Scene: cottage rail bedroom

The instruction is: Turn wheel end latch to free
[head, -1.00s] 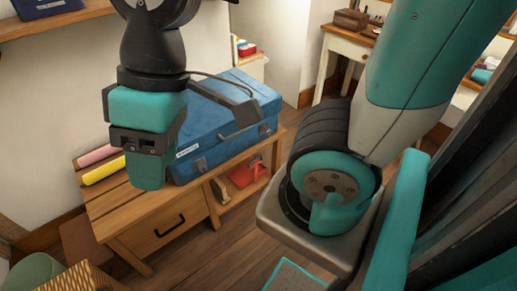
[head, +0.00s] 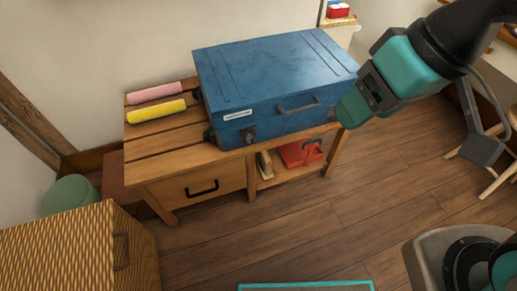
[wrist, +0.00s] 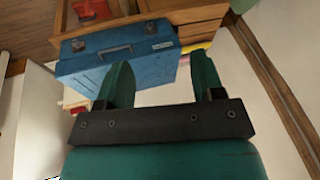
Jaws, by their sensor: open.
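A blue hard case (head: 272,75) lies flat on a wooden bench, its handle (head: 298,105) on the front side. A dark latch (head: 249,134) sits on its front near the left end, below a white label; dark wheel-like pieces (head: 210,137) show at that end. In the wrist view the case (wrist: 120,62) appears upside down, with this latch (wrist: 150,27) beside the label and a second latch (wrist: 78,45) farther left. My gripper (head: 352,112) is open and empty, in front of the case's right end in the head view; its fingers (wrist: 162,80) are spread. I cannot tell the latch positions.
The bench (head: 160,145) carries a pink roll (head: 153,92) and a yellow roll (head: 157,111) left of the case. A red item (head: 300,152) is on the shelf below. A woven cabinet (head: 75,250) stands front left.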

